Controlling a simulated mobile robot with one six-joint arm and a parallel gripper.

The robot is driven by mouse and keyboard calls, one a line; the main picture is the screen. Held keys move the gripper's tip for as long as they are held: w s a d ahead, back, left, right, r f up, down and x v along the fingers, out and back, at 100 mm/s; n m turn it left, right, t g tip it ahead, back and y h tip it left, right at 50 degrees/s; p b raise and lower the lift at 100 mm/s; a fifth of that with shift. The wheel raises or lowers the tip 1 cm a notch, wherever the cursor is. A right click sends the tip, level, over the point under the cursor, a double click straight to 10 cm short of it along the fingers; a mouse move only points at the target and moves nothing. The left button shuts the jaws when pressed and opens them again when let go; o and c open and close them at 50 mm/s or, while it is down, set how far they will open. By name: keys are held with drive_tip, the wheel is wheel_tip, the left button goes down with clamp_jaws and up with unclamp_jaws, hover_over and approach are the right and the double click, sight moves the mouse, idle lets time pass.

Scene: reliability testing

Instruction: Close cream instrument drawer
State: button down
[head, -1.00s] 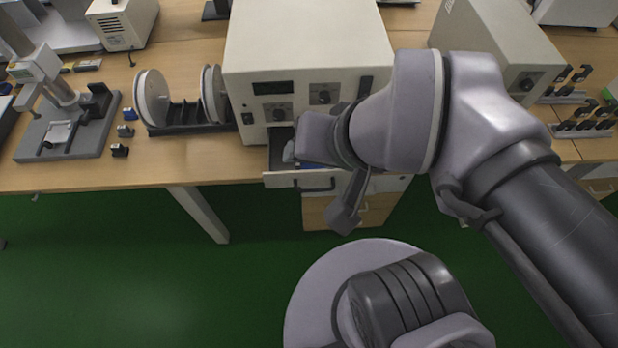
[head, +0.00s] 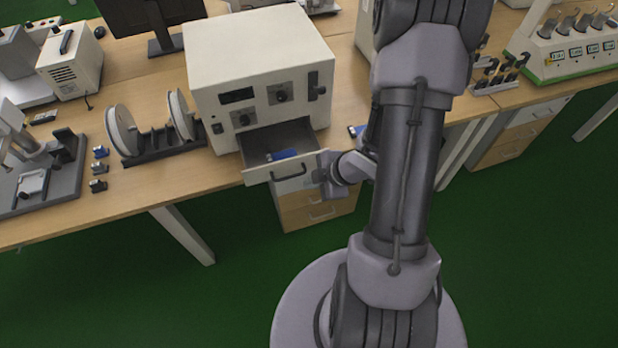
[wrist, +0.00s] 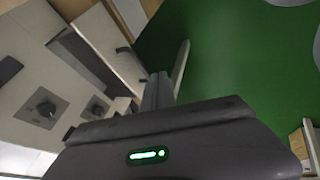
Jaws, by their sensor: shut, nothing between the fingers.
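A blue item (head: 282,155) lies inside the drawer. My gripper (head: 322,177) is at the right end of the drawer front.
Wooden bench drawers (head: 315,208) stand under the bench below the open drawer. A spool rack (head: 150,140) stands left of the instrument. Another blue item (head: 356,131) lies on the bench to the right, partly behind my arm. Green floor is clear in front.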

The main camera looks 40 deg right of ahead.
drive_tip(key=w+f+b, duration=0.2)
drive_tip(key=w+f, duration=0.3)
drive_tip(key=w, duration=0.1)
drive_tip(key=shift+w+f, duration=0.2)
drive_tip(key=shift+w, duration=0.05)
drive_tip(key=shift+w, duration=0.1)
